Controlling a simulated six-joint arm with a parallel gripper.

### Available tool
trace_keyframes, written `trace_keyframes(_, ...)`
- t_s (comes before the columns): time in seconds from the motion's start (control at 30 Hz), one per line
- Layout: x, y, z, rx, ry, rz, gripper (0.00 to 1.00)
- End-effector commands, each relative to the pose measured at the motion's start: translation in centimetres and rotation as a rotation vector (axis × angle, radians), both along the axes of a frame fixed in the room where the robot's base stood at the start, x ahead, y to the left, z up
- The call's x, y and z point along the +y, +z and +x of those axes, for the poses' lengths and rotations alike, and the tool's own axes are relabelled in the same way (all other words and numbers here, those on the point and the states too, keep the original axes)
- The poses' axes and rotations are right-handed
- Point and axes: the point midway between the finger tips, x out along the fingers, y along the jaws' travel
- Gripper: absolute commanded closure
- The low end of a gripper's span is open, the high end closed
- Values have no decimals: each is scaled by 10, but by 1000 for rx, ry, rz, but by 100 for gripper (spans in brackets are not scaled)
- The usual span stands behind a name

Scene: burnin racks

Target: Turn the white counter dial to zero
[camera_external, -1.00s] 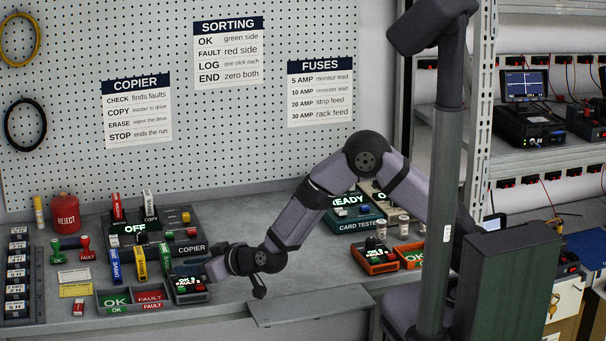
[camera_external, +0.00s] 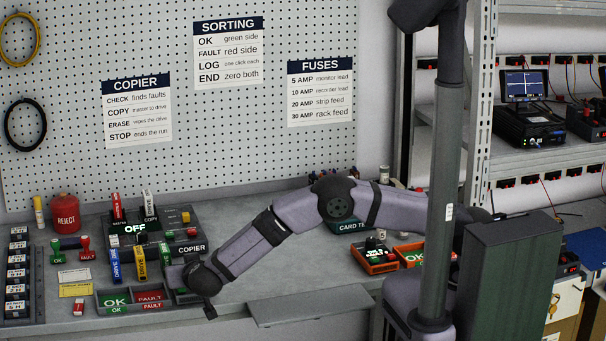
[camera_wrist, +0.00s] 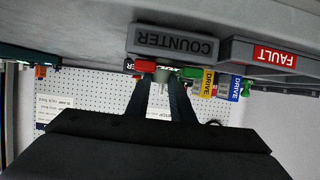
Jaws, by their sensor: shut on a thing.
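The grey counter box (camera_wrist: 173,42), lettered COUNTER, shows at the top of the wrist view, seen from close by. A red button (camera_wrist: 145,67) and a green button (camera_wrist: 194,72) stand on it. The pale dial (camera_wrist: 162,75) sits between these buttons. My gripper (camera_wrist: 162,82) has its two dark fingers on either side of the dial and is shut on it. The dial's mark and setting cannot be read. In the external view my gripper (camera_external: 187,274) and wrist cover most of the counter, and its display is hidden.
The OK and FAULT tray (camera_external: 132,302) stands close to the left of the counter. Blue and yellow drives (camera_external: 139,263) stand upright behind it, by the copier (camera_external: 188,248). An orange box (camera_external: 375,257) lies further right. The bench between is mostly clear.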

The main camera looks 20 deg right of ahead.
Motion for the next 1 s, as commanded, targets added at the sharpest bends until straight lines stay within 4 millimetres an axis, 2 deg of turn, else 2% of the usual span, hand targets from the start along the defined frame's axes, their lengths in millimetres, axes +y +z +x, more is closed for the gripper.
trace_keyframes(1.0, 4, -1, 1, -3, -230, 3, 100)
